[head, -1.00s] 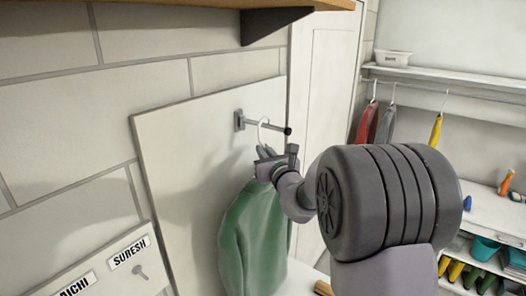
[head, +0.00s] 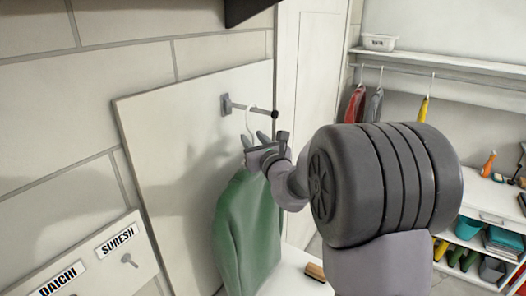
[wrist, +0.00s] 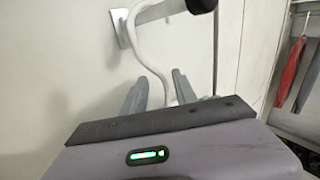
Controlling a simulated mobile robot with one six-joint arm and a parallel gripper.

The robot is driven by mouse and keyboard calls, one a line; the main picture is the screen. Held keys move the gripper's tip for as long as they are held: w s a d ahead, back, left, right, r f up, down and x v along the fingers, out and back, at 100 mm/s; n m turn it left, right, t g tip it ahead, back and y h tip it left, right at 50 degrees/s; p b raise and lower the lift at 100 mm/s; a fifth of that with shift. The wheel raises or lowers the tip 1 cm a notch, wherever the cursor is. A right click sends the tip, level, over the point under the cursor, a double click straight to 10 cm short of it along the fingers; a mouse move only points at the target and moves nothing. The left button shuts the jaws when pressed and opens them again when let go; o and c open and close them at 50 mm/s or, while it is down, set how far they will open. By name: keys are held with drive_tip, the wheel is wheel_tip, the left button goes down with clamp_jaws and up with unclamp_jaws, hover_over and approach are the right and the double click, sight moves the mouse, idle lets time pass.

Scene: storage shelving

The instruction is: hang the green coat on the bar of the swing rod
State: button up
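The swing rod's bar (head: 262,111) sticks out from a plate on the white board and has a dark end; it also crosses the top of the wrist view (wrist: 165,10). The green coat (head: 247,225) hangs below it on a white hanger. The hanger's hook (head: 249,122) curves over the bar near its middle; in the wrist view the hook (wrist: 140,45) runs from the bar down between my fingers. My gripper (head: 264,140) is just below the bar at the coat's top. Its two fingers (wrist: 159,92) stand apart, with a gap around the hanger's neck. The coat is out of the wrist view.
A second rail (head: 440,75) at the right holds a red, a grey and a yellow item. Name labels SURESH (head: 117,239) and DAICHI (head: 57,279) are at the lower left. A brush (head: 315,271) lies on the white surface below the coat. A dark shelf bracket (head: 245,10) is overhead.

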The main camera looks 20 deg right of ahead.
drive_tip(key=s+b, duration=0.2)
drive_tip(key=s, duration=1.4)
drive_tip(key=s+a+f+n+g+y+b, duration=0.3)
drive_tip(key=s+a+f+n+y+b, duration=0.2)
drive_tip(key=a+f+n+b, duration=0.45)
drive_tip(key=s+a+f+n+g+y+b, duration=0.45)
drive_tip(key=a+n, duration=0.25)
drive_tip(key=a, duration=0.5)
drive_tip(key=s+a+f+n+g+h+b, duration=0.1)
drive_tip(key=s+f+n+g+b, duration=0.15)
drive_tip(key=s+f+n, duration=0.35)
drive_tip(key=s+a+f+n+g+h+b, duration=0.15)
drive_tip(key=s+f+b, duration=0.25)
drive_tip(key=f, duration=0.4)
drive_tip(key=s+d+f+n+h+b, duration=0.4)
drive_tip(key=s+d+f+n+b, duration=0.1)
drive_tip(key=f, duration=0.4)
drive_tip(key=shift+d+n+g+h+b, duration=0.35)
drive_tip(key=shift+d+n+b, duration=0.25)
drive_tip(key=shift+d+n, duration=0.65)
